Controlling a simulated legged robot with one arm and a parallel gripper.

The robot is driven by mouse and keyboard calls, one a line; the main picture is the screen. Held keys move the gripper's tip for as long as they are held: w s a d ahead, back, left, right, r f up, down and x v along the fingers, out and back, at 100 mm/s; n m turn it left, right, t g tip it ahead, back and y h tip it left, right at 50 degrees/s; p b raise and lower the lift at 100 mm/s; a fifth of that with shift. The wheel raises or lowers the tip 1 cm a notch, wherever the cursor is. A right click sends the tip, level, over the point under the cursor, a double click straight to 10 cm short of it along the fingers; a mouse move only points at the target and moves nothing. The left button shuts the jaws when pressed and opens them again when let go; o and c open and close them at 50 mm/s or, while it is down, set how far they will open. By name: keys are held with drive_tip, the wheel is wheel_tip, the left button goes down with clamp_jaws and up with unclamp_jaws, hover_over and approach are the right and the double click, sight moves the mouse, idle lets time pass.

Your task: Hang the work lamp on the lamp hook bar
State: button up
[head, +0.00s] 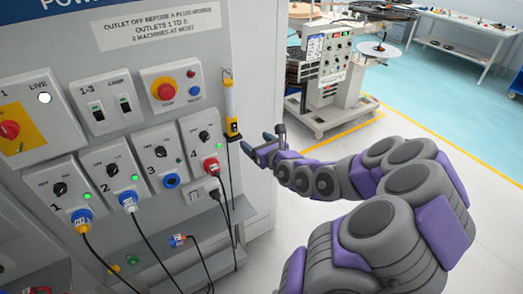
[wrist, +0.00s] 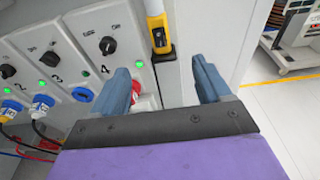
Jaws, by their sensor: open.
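The work lamp (head: 231,105), a slim yellow and white stick with a black lower end, is upright against the right part of the grey cabinet front. A dark cable hangs below it. A small dark piece shows at its top (head: 227,73); I cannot tell whether this is the lamp hook bar. My gripper (head: 262,140) is open and empty, just right of and slightly below the lamp. In the wrist view, the lamp's lower end (wrist: 162,38) lies ahead, in the gap between the spread fingers (wrist: 160,75), apart from both. Its upper part is cut off there.
The cabinet carries numbered outlets with plugs, including a red plug (head: 212,167) near the lamp, and a red stop button (head: 164,89). Cables hang over a low shelf (head: 190,250). A wheeled machine (head: 330,75) stands behind.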

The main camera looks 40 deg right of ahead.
drive_tip(key=shift+b+v, duration=1.15)
drive_tip(key=shift+b, duration=1.5)
drive_tip(key=shift+f, duration=0.15)
